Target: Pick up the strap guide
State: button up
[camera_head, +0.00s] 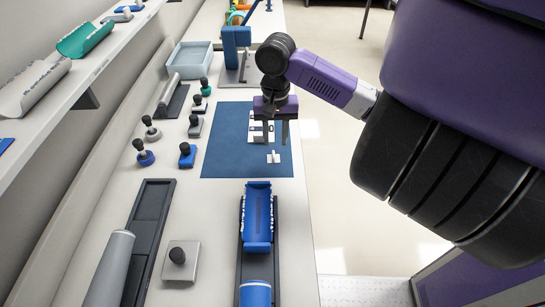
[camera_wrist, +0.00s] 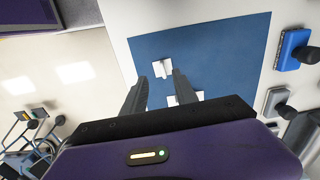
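A small white piece (camera_head: 273,157) lies on the blue mat (camera_head: 222,150), just on the near side of my gripper. A larger white piece with a dark part (camera_head: 254,136) lies under and behind my gripper, partly hidden by it. I cannot tell for sure which is the strap guide. My gripper (camera_head: 276,141) points down over the mat's right part, open and empty. In the wrist view the small white piece (camera_wrist: 160,69) shows between and just past the fingertips. The other white piece (camera_wrist: 190,97) is partly hidden behind a finger.
Several knobbed tools (camera_head: 186,155) stand left of the mat. A blue cradle (camera_head: 257,215) on a dark rail lies in front. A pale blue bin (camera_head: 190,59) and a blue upright device (camera_head: 237,50) stand behind. The table's right edge is close to my gripper, with open floor beyond.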

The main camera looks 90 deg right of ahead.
aim_at(274, 154)
jog(key=f, duration=0.4)
jog(key=f+p, duration=0.1)
jog(key=f, duration=0.1)
jog(key=shift+w+d+f, duration=0.1)
jog(key=shift+w+f, duration=0.15)
jog(key=shift+f, duration=0.15)
jog(key=shift+c, duration=0.2)
grip_shut()
